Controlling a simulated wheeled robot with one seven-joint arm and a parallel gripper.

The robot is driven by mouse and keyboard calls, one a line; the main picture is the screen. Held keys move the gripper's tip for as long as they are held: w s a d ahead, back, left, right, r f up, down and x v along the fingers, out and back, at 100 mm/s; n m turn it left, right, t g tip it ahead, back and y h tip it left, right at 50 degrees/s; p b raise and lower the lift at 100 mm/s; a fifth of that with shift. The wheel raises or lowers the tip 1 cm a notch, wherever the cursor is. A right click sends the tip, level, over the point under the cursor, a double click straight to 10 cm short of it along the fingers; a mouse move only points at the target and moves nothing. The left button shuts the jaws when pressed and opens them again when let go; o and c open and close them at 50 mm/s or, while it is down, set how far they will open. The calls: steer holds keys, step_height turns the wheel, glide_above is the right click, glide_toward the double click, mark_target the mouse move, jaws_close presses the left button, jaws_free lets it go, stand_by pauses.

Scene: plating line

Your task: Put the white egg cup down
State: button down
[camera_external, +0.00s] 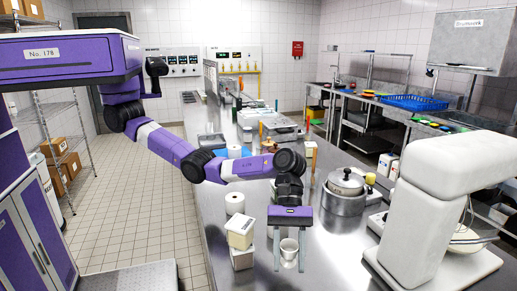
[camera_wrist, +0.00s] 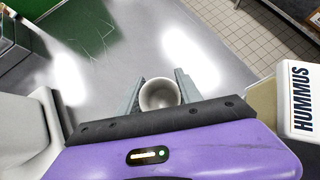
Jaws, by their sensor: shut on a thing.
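The white egg cup (camera_external: 289,250) is between the two fingers of my gripper (camera_external: 289,258) in the external view. It looks upright, close above or on the steel counter (camera_external: 222,208); I cannot tell whether its foot touches. In the wrist view the round open mouth of the egg cup (camera_wrist: 160,95) shows between the fingertips of my gripper (camera_wrist: 160,88), and it looks empty. The gripper is shut on the egg cup. The lower part of the cup is hidden in the wrist view.
Stacked white tubs (camera_external: 241,232) stand just left of my gripper; one labelled HUMMUS (camera_wrist: 303,100) is close at right in the wrist view. A white roll (camera_external: 235,203) stands behind them. A steel pot (camera_external: 346,185) and a large white mixer (camera_external: 428,215) stand to the right.

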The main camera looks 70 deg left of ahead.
mark_target(288, 264)
steer(key=shift+f, duration=2.4)
steer(key=shift+f, duration=0.1)
steer(key=c, duration=0.8)
jaws_free()
steer(key=v, duration=1.2)
steer(key=shift+s+p, duration=0.1)
steer(key=shift+p, duration=0.25)
